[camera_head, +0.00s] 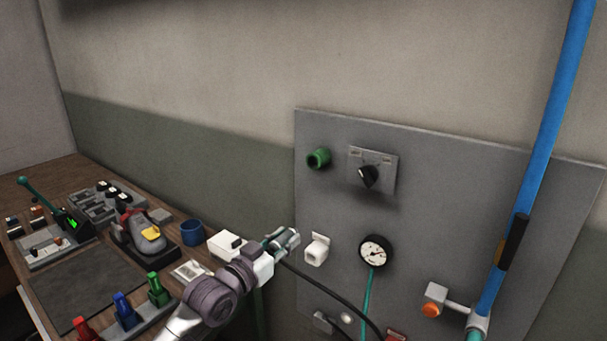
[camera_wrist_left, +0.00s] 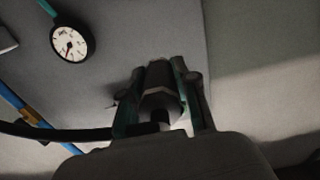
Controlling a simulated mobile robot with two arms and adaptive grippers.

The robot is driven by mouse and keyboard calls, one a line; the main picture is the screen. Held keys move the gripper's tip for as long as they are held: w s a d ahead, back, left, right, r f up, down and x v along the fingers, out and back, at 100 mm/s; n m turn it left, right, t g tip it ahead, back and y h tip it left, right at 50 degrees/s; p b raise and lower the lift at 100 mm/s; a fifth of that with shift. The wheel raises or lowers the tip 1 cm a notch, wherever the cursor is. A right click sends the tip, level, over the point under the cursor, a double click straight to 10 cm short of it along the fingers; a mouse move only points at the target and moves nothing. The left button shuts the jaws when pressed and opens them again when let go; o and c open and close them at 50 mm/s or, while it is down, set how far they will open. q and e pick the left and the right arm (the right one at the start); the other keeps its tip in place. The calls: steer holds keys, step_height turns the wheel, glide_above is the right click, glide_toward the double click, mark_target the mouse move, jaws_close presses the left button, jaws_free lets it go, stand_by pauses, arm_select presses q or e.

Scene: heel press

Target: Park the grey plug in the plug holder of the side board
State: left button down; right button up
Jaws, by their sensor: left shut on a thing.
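My left gripper (camera_head: 279,243) is shut on the grey plug (camera_head: 291,237), just left of the side board (camera_head: 415,215). In the left wrist view the plug (camera_wrist_left: 160,88) sits between the two fingers (camera_wrist_left: 160,105), with a black cable (camera_wrist_left: 60,132) running off to the left. A white square block with an opening (camera_head: 316,251) is on the board just right of the plug, apart from it; it looks like the plug holder, but I cannot be sure. My right gripper is not in view.
The board carries a green socket (camera_head: 318,158), a black rotary switch (camera_head: 368,177), a gauge (camera_head: 374,251) and an orange button (camera_head: 432,309). A blue pipe (camera_head: 550,125) runs down at right. A workbench (camera_head: 42,186) with a shoe press and blue cup (camera_head: 191,232) is at left.

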arm_select(q)
step_height(320, 180, down, 13)
steer(key=b, duration=0.9)
steer(key=shift+f, duration=0.15)
stand_by(0.5)
steer(key=shift+b+x, duration=1.6)
steer(key=shift+x, duration=0.95)
steer(key=shift+b+x, duration=1)
steer(key=shift+x, duration=0.4)
steer(key=c, duration=0.8)
jaws_free()
